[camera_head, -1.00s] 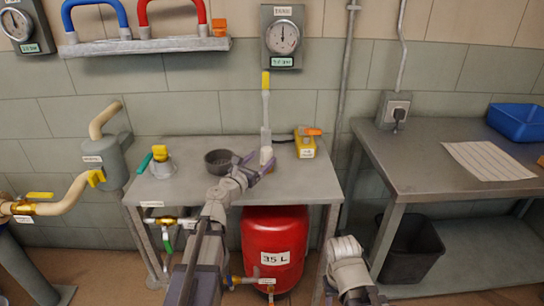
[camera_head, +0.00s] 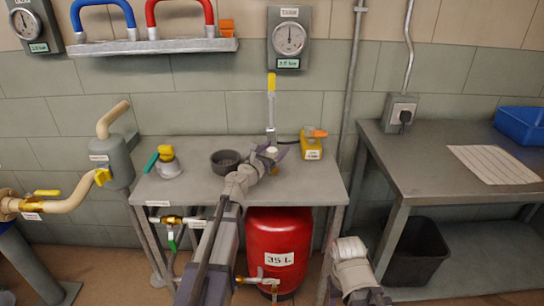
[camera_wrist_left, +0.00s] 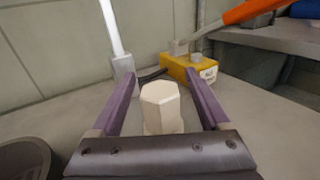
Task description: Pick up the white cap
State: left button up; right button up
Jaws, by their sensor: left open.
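The white cap (camera_head: 271,152) is at the back of the small grey table, partly hidden by my left gripper (camera_head: 275,154) in the head view. In the left wrist view the cap (camera_wrist_left: 161,106) is a faceted, off-white piece standing upright between the two purple fingers of my left gripper (camera_wrist_left: 160,80). The fingers are open, one on each side, with visible gaps to the cap. The cap's lower part is hidden behind the gripper body. Part of my right arm shows at the bottom of the head view, but its gripper does not.
A dark round bowl (camera_head: 225,161) sits left of the cap. A yellow box with an orange handle (camera_head: 312,145) is to the right. An upright yellow-tipped rod (camera_head: 271,105) stands behind. A white fitting with a yellow top (camera_head: 168,163) is farther left on the small table (camera_head: 190,190).

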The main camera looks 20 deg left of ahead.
pick_arm(q)
jog(key=shift+w+d, duration=0.15)
jog(key=shift+w, duration=0.35)
grip_shut()
